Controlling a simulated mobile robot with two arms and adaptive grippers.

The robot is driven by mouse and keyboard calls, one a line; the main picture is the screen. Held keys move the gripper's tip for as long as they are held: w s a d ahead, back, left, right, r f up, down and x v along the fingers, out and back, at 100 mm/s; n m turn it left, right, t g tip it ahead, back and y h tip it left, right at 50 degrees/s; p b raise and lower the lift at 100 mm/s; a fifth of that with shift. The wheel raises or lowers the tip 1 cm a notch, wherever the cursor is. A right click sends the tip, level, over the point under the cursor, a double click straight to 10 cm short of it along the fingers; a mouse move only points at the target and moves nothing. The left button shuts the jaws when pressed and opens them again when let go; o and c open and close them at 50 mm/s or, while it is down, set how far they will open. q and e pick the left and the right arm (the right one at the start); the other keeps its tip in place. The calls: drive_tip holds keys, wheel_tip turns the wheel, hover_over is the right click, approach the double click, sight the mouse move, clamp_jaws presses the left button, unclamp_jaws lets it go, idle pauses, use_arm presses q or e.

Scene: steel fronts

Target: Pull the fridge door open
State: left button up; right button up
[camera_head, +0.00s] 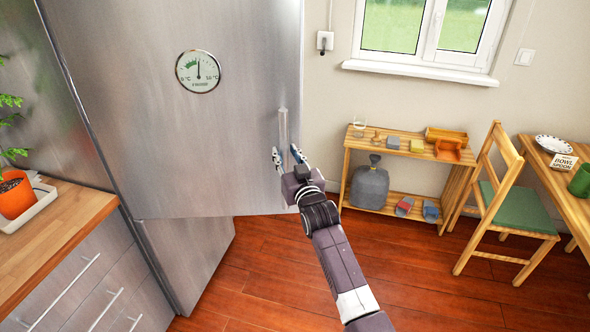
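The fridge door (150,130) is a tall brushed-steel panel with a round dial on it. Its lower right corner stands out past the steel front (185,255) below, so it looks ajar. The upright bar handle (283,123) is near the door's right edge. My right gripper (286,155) is at the lower part of the handle, one finger on each side. The fingers are spread with a visible gap, so it looks open; whether a finger touches the bar is hard to tell. My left gripper is not in view.
A wooden counter (60,235) with a potted plant (15,195) stands at the left. A low wooden shelf (370,143), a chair with a green seat (515,207) and a table (555,185) stand at the right. The red-brown floor before the fridge is clear.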

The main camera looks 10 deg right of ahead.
drive_tip(key=s+d, duration=0.1)
drive_tip(key=s, duration=0.9)
drive_tip(key=shift+s+d, duration=0.2)
drive_tip(key=shift+d, duration=0.05)
drive_tip(key=shift+c, duration=0.7)
